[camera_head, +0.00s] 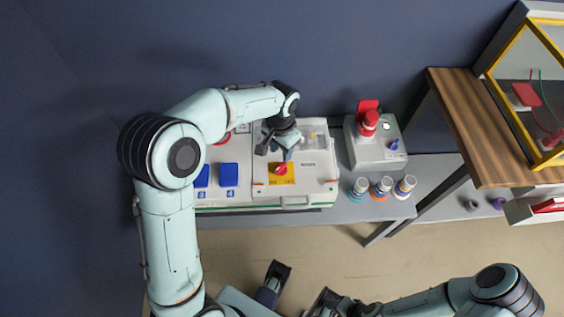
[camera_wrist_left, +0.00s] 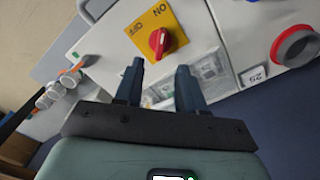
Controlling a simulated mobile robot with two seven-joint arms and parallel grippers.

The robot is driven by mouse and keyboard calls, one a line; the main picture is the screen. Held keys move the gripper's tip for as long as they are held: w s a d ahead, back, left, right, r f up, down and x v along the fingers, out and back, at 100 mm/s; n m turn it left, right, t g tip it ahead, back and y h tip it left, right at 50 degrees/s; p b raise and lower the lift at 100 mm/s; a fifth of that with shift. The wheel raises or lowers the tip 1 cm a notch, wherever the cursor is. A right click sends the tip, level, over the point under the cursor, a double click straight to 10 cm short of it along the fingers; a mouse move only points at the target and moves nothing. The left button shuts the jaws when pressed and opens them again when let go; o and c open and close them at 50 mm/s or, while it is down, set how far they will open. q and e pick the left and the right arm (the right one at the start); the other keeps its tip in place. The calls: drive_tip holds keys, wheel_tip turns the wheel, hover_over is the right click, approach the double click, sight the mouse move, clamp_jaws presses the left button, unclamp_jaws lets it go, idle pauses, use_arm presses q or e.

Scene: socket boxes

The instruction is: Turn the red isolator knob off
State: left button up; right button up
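The red isolator knob (camera_head: 281,169) sits on a yellow plate (camera_head: 291,179) on the front of a white socket box. In the left wrist view the knob (camera_wrist_left: 159,41) is upright in the picture, with ON and OFF printed on the yellow plate (camera_wrist_left: 140,32). My left gripper (camera_head: 274,153) is just behind the knob in the head view. In the wrist view its two fingers (camera_wrist_left: 159,72) are apart and empty, pointing at the knob without touching it. My right arm is at the bottom of the head view; its gripper's state is unclear.
Blue socket covers (camera_head: 228,174) lie left of the knob. A wooden shelf (camera_head: 490,130) with a yellow-framed case is farther right.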

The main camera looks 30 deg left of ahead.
sight(281, 166)
use_arm(q)
wheel_tip(281, 166, down, 8)
drive_tip(key=shift+a+f+b, duration=0.1)
drive_tip(key=shift+b, duration=0.45)
drive_tip(key=shift+c, duration=0.3)
clamp_jaws()
